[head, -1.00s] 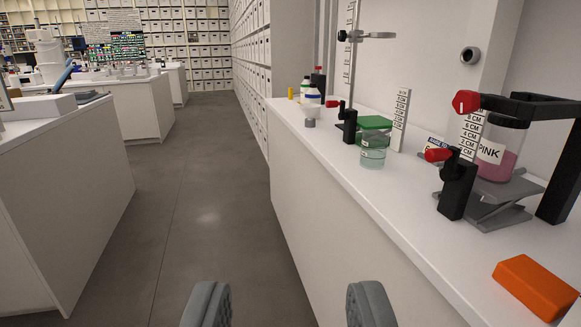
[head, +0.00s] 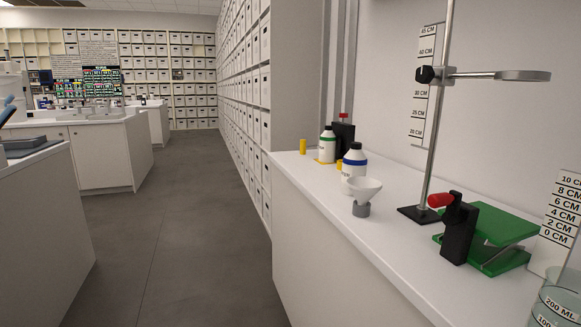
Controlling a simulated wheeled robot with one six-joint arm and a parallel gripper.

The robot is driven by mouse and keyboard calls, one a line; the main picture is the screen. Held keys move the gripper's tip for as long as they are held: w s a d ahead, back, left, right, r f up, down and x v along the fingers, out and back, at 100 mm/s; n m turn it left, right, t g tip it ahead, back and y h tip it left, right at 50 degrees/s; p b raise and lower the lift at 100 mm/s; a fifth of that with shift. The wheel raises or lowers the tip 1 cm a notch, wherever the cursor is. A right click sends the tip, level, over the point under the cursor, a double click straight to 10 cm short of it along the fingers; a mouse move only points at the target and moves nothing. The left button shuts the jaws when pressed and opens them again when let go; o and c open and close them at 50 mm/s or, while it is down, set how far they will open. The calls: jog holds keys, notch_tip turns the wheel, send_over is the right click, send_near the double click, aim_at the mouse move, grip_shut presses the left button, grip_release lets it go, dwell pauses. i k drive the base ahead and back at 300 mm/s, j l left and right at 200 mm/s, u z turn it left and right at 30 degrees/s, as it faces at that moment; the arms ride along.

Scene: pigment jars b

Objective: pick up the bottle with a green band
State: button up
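The bottle with a green band (head: 327,148) is white with a dark cap and stands upright near the far end of the right counter (head: 400,290). A yellow edge shows at its base. A white bottle with a blue band (head: 353,166) stands nearer, just to its right, close to it in the picture. My gripper is not in view now, so its opening cannot be seen.
A white funnel on a grey base (head: 362,194) stands in front of the blue-banded bottle. Nearer right are a ring stand (head: 431,150), a green lab jack (head: 492,240) and a glass beaker (head: 562,300). The floor aisle (head: 190,230) on the left is clear.

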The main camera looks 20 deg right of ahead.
aim_at(328, 143)
jog(key=i+z, duration=0.1)
jog(key=i, duration=0.75)
jog(key=i+j+z, duration=0.15)
jog(key=i, duration=0.65)
jog(key=i+j+z, duration=0.2)
jog(key=i+z, duration=0.3)
jog(key=i+j+z, duration=0.95)
jog(key=k+j, duration=0.05)
jog(key=k, duration=0.05)
